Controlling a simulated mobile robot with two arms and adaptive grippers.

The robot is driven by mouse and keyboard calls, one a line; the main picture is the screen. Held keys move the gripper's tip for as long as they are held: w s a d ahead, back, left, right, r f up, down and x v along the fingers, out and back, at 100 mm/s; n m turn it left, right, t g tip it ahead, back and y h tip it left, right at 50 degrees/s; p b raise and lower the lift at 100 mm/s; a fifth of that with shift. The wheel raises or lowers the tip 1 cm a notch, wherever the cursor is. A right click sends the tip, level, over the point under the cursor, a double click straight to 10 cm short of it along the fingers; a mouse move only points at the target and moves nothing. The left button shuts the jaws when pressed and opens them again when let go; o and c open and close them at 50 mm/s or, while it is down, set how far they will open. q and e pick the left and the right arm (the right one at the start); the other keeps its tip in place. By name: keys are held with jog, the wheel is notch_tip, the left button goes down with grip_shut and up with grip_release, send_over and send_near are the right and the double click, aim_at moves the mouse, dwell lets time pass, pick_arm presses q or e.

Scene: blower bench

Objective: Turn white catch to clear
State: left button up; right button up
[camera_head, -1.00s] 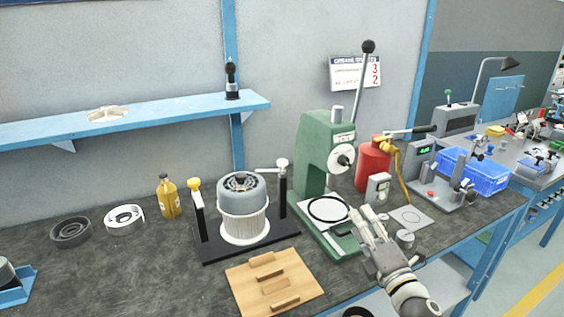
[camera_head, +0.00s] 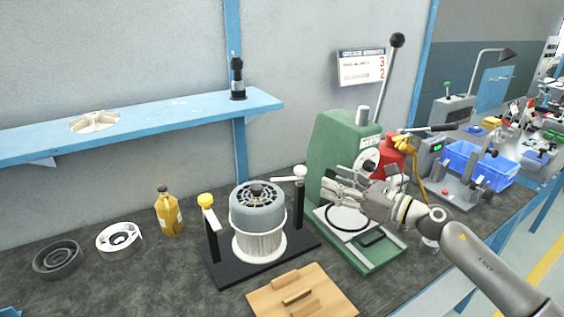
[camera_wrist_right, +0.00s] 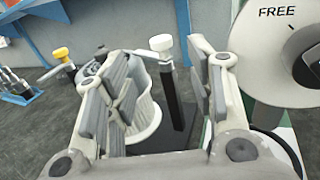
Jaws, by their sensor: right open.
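The white catch (camera_head: 300,171) tops a black post on the right of the black motor stand. Its lever points left, towards the grey motor (camera_head: 258,208) in its ribbed white holder. The white catch also shows in the right wrist view (camera_wrist_right: 160,42), between and beyond the fingers. A yellow-topped catch (camera_head: 206,200) stands on the left post, its lever pointing towards the front. My right gripper (camera_head: 336,182) is open and empty, in front of the green press and right of the white catch, apart from it. In the right wrist view my gripper (camera_wrist_right: 160,92) has its fingers spread. My left gripper is not in view.
The green press (camera_head: 338,150) with its long lever stands close beside my right gripper. A wooden block board (camera_head: 300,296) lies in front of the motor stand. A yellow bottle (camera_head: 168,212) and two round parts stand left. A blue shelf (camera_head: 180,112) runs above.

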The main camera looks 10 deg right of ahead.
aim_at(301, 168)
jog(key=p+x, duration=0.2)
jog(key=x, duration=0.7)
jog(key=shift+w+a+r, duration=0.1)
jog(key=shift+w+a, duration=0.05)
jog(key=shift+w, duration=0.15)
jog(key=shift+x, duration=0.75)
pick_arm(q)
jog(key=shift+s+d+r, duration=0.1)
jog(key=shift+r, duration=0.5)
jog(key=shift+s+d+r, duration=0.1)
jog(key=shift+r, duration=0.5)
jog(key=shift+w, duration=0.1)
pick_arm(e)
grip_shut()
